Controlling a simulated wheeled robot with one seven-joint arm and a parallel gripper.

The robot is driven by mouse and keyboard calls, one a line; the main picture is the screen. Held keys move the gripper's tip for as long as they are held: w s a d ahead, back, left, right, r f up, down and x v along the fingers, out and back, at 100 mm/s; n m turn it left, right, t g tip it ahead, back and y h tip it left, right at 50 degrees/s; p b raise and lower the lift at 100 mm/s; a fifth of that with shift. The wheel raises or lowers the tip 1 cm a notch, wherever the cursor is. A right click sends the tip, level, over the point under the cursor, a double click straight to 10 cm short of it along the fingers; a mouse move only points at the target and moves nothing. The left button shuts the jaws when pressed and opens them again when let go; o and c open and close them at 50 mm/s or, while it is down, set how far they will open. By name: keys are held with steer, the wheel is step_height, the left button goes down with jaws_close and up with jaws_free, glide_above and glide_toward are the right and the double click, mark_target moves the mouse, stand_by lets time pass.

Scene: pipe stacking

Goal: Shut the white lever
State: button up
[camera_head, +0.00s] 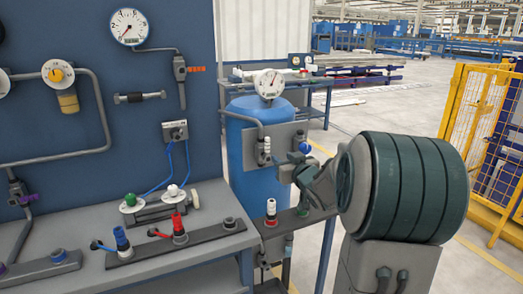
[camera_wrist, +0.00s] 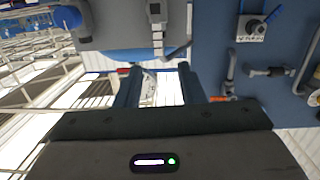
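A white round knob (camera_head: 173,190) sits beside a green knob (camera_head: 130,199) on the bench top, with blue tubes running up behind them. It is the clearest white control in the head view; I cannot tell for sure that it is the white lever. My gripper (camera_head: 289,165) is to the right of the bench, in front of the blue tank, well apart from that knob. In the wrist view my gripper (camera_wrist: 160,86) has its two fingers apart with nothing between them. I cannot make out the white knob in the wrist view.
Red (camera_head: 179,222) and blue (camera_head: 121,238) upright handles stand on the bench front. A yellow fence (camera_head: 480,110) stands at the right.

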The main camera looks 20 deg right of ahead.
mark_target(268, 143)
steer(key=shift+t+y, duration=0.4)
steer(key=shift+t, duration=0.1)
steer(key=w, duration=1.4)
steer(key=shift+d, duration=0.3)
jaws_close()
